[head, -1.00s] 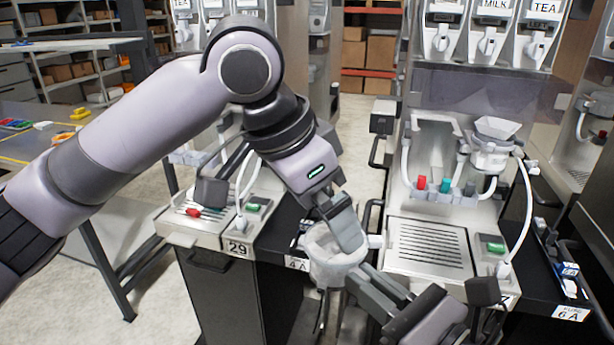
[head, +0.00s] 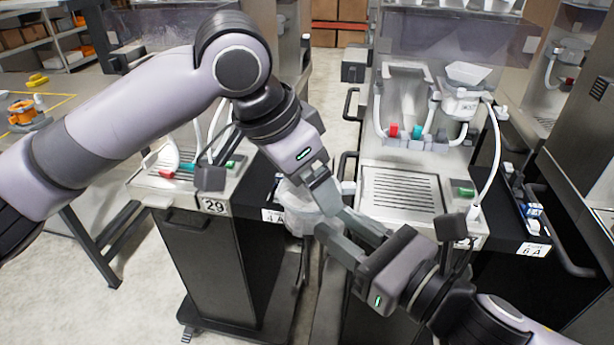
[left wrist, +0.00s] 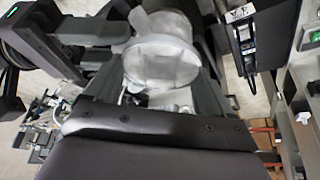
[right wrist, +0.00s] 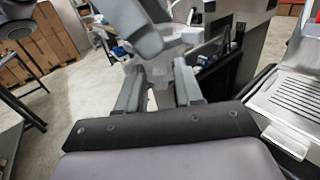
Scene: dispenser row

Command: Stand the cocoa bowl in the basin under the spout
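The cocoa bowl, a whitish bowl (head: 302,212) with side lugs, hangs in the air between the two dispenser cabinets. My left gripper (head: 326,192) is at it from above, with a finger over its right side. In the left wrist view, the bowl (left wrist: 160,62) sits between widely spaced fingers; whether they press on it is unclear. My right gripper (head: 340,235) reaches its lower right side. In the right wrist view, its fingers are closer together, at the bowl (right wrist: 162,78); contact is partly hidden. A slotted drip tray (head: 402,190) lies on the right-hand dispenser.
The right-hand dispenser has red and teal valves (head: 405,133) and a white hopper (head: 467,74). The cabinet marked 29 (head: 214,205) stands left of the bowl. A narrow floor gap lies between the cabinets. A table (head: 75,125) is at the far left.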

